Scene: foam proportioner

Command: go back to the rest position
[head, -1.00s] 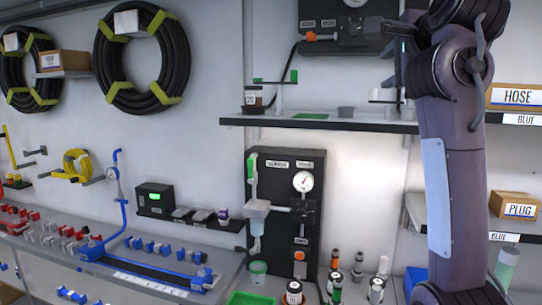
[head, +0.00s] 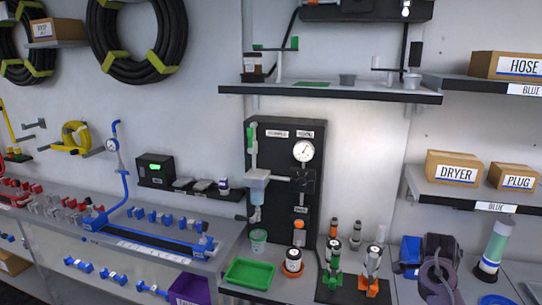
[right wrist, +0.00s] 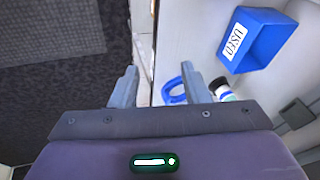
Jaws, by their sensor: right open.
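My right arm shows at the lower right of the head view as a folded purple part in front of the workbench; its fingers cannot be made out there. In the right wrist view my right gripper (right wrist: 160,85) has its two grey fingers apart, with nothing held between them. It is above the floor and the edge of a light surface. A blue ring-like piece (right wrist: 174,98) lies beyond the right finger, partly hidden by it. My left gripper is not in view.
A blue bin marked USED (right wrist: 252,40) and a canister (right wrist: 222,90) are near the right finger. Shelves (head: 330,92) jut out above.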

